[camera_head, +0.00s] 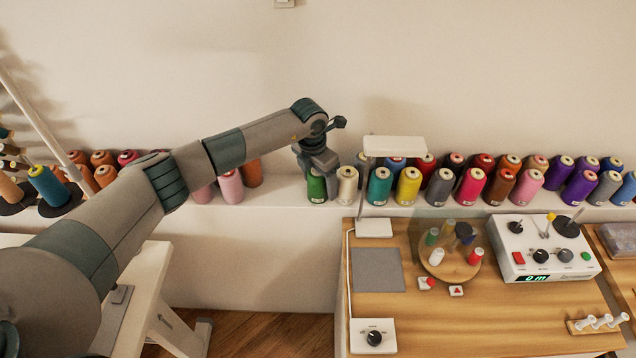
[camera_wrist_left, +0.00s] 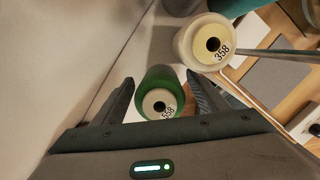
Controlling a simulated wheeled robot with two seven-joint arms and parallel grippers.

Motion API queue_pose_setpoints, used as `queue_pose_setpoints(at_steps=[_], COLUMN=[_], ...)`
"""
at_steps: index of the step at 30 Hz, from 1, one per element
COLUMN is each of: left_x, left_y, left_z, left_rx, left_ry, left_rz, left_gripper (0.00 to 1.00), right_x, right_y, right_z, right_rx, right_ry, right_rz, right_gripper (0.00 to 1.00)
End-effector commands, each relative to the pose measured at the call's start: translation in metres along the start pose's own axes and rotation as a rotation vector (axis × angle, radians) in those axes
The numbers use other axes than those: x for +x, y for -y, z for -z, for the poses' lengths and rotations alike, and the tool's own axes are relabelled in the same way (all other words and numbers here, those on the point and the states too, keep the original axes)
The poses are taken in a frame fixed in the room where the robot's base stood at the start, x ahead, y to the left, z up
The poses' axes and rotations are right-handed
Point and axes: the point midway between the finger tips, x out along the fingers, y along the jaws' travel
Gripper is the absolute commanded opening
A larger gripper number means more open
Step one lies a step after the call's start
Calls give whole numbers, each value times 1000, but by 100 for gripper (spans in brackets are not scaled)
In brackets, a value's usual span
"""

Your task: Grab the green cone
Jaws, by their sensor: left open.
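The green cone (camera_head: 316,188) stands upright on the white ledge by the wall, at the left end of the long row of thread cones. My left gripper (camera_head: 318,168) is above it in the head view and hides its top. In the left wrist view the green cone (camera_wrist_left: 161,94) lies between the two open fingers of my left gripper (camera_wrist_left: 162,92), with its labelled top facing the camera. I cannot tell whether the fingers touch it. My right gripper is in neither view.
A cream cone (camera_head: 347,186) stands close to the right of the green one, then a teal cone (camera_head: 379,187) and several others. A white lamp (camera_head: 395,147) rises nearby from the wooden table (camera_head: 440,310). Pink cones (camera_head: 231,188) stand to the left.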

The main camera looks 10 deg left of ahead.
Motion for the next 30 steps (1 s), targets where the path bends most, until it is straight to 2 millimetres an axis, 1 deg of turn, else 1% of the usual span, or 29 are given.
queue_pose_setpoints(at_steps=[4,5,6,8,9,11,19,23,26,30], left_x=[0,0,0,0,0,0,-1,-6,-14,-33], left_y=[0,0,0,0,0,0,0,-1,-1,-1], left_z=[0,0,0,0,0,0,-1,-2,-3,-6], left_rx=[0,0,0,0,0,0,0,0,0,1], left_ry=[0,0,0,0,0,0,1,3,4,5], left_rz=[0,0,0,0,0,0,0,-1,-2,-3], left_gripper=[67,65,55,41,31,19,19,19,19,19], right_x=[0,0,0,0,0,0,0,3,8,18], right_y=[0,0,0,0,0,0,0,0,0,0], right_z=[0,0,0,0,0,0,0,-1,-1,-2], right_rx=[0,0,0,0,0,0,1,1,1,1], right_ry=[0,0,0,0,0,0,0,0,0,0], right_rz=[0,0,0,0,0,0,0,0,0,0], right_gripper=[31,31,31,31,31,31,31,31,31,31])
